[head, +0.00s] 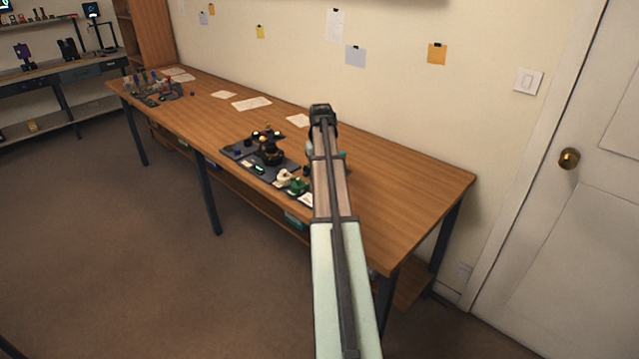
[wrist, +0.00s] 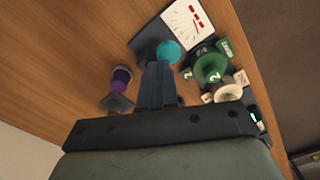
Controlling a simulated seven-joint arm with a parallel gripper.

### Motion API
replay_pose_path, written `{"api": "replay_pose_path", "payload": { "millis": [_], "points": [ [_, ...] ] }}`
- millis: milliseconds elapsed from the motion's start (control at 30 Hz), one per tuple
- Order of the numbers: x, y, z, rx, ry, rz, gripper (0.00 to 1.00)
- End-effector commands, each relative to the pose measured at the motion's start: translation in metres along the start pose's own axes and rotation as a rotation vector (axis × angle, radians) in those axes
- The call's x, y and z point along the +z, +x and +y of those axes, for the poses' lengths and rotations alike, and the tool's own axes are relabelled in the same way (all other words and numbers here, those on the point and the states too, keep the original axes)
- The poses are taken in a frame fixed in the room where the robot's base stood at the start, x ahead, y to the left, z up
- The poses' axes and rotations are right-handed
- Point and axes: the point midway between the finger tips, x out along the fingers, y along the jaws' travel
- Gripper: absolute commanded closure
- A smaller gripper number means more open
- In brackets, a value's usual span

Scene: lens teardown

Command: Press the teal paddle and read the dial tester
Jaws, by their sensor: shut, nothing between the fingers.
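In the wrist view a round teal disc (wrist: 168,51), which looks like the teal paddle, sits on a dark base just beyond my fingertips. My gripper (wrist: 160,66) is shut and empty, with its fingers partly over that base. I cannot tell whether the tips touch the disc. A white-faced panel (wrist: 187,22) with red marks and thin lines, likely the dial tester's face, lies just beyond the disc; its reading is too small to make out. In the head view my arm hides most of this, and a sliver of teal (head: 344,154) shows at its right edge.
A green part (wrist: 210,69) marked 2 and a cream part (wrist: 229,92) stand right of my fingers. A purple-and-black part (wrist: 122,79) stands left. In the head view a dark tray (head: 234,149) with several parts lies left of my arm. The table's right end (head: 429,190) is clear.

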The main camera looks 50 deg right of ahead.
Motion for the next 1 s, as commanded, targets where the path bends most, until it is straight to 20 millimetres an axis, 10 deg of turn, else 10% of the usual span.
{"api": "replay_pose_path", "payload": {
  "millis": [1000],
  "points": [
    [0.000,0.021,0.000,0.001,0.000,0.000,1.00]
  ]
}}
